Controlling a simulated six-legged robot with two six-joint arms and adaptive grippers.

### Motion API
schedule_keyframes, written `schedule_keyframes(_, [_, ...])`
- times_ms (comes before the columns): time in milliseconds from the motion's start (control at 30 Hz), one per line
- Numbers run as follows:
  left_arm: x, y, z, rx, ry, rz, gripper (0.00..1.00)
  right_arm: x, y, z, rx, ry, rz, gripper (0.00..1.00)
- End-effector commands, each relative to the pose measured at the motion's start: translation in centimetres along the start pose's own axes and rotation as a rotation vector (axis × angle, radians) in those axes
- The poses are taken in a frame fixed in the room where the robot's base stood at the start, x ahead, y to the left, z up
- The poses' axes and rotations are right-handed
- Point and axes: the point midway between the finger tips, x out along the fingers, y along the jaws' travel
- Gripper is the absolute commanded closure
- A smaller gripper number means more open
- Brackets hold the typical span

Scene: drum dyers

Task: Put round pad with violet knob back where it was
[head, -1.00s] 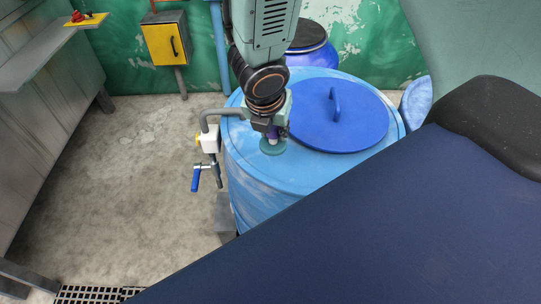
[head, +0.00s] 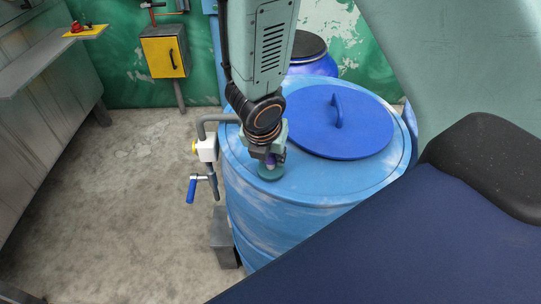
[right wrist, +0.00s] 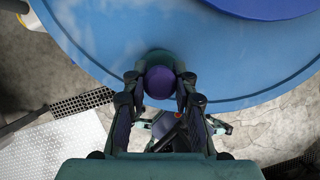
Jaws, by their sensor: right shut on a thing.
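The round pad (head: 270,173) is teal, with a violet knob (head: 279,157) on top. My right gripper (head: 270,160) is shut on the violet knob, and the pad hangs below the fingers. In the right wrist view the knob (right wrist: 160,82) sits between the two fingers, with teal pad edges around it. The pad is over the front left part of the light blue drum's top (head: 310,180), beside the dark blue lid (head: 350,130). I cannot tell whether it touches the drum. My left gripper is not in view.
A bent grey pipe with a white valve box (head: 207,148) and a blue-handled crank (head: 192,189) stands at the drum's left. A smaller blue drum with black lid (head: 307,47) is behind. The floor to the left is clear.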

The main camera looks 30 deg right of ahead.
Motion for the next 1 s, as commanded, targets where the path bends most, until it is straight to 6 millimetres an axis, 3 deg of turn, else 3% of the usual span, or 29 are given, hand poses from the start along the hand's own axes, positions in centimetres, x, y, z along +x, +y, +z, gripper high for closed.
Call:
schedule_keyframes(200, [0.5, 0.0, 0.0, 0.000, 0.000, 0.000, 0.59, 0.4, 0.0, -0.2, 0.000, 0.000, 0.000, 1.00])
schedule_keyframes(233, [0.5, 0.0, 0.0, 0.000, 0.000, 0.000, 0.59, 0.4, 0.0, -0.2, 0.000, 0.000, 0.000, 0.71])
schedule_keyframes(467, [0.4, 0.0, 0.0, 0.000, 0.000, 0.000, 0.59, 0.3, 0.0, -0.1, 0.000, 0.000, 0.000, 0.52])
schedule_keyframes(800, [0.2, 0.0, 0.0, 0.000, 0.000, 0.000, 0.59, 0.2, 0.0, -0.1, 0.000, 0.000, 0.000, 0.50])
schedule_keyframes(1000, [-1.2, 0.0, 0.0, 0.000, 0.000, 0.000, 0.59, -1.1, 0.1, 0.4, 0.000, 0.000, -0.001, 0.50])
